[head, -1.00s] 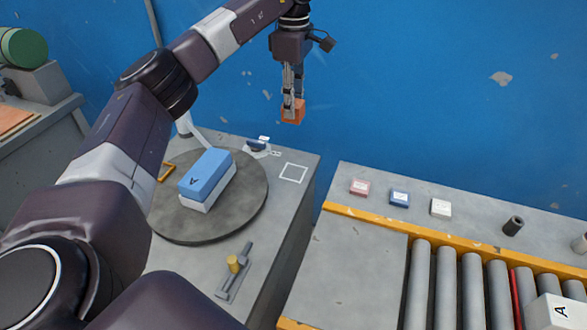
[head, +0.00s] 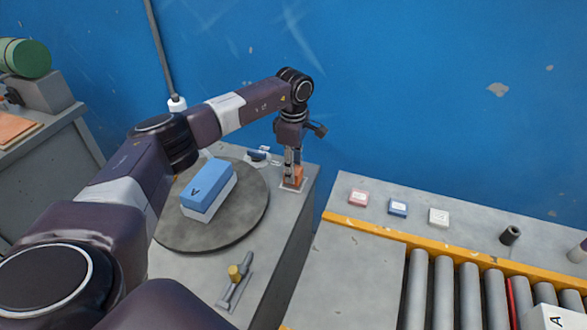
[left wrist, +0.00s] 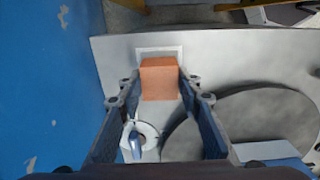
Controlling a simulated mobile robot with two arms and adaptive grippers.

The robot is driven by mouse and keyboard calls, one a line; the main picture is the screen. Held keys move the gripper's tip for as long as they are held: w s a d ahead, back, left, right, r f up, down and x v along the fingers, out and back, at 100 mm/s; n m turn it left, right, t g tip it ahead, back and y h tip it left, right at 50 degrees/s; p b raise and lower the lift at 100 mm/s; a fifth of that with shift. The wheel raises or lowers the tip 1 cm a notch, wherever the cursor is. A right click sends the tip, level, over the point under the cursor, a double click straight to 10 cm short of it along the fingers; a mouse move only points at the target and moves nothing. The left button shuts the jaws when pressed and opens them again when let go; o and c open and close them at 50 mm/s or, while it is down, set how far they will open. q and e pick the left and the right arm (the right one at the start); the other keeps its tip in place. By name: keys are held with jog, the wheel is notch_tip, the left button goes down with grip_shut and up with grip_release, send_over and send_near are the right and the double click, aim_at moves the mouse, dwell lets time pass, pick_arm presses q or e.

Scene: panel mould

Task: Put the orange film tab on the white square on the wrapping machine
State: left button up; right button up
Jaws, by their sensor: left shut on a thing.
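The orange film tab (head: 294,176) is between the fingers of my left gripper (head: 290,172), which is shut on it. In the left wrist view the orange film tab (left wrist: 160,79) sits between the two fingertips (left wrist: 159,84) and covers much of the white square (left wrist: 146,50). In the head view part of the white square (head: 303,186) shows beside the tab's base. The tab is over or on the square; I cannot tell whether it touches. The wrapping machine (head: 275,225) has a grey top. My right gripper is not in view.
A round turntable (head: 245,215) bears a blue and white box (head: 207,184). A small lever with a yellow knob (head: 235,272) lies in front. Pink (head: 358,197), blue (head: 398,208) and white (head: 438,217) pieces stand beside the roller conveyor (head: 443,285). The blue wall is close behind.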

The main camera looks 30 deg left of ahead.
pick_arm(q)
jog(key=shift+f, duration=0.35)
jog(key=shift+f, duration=0.15)
jog(key=o, duration=1.2)
jog(key=shift+c, duration=0.2)
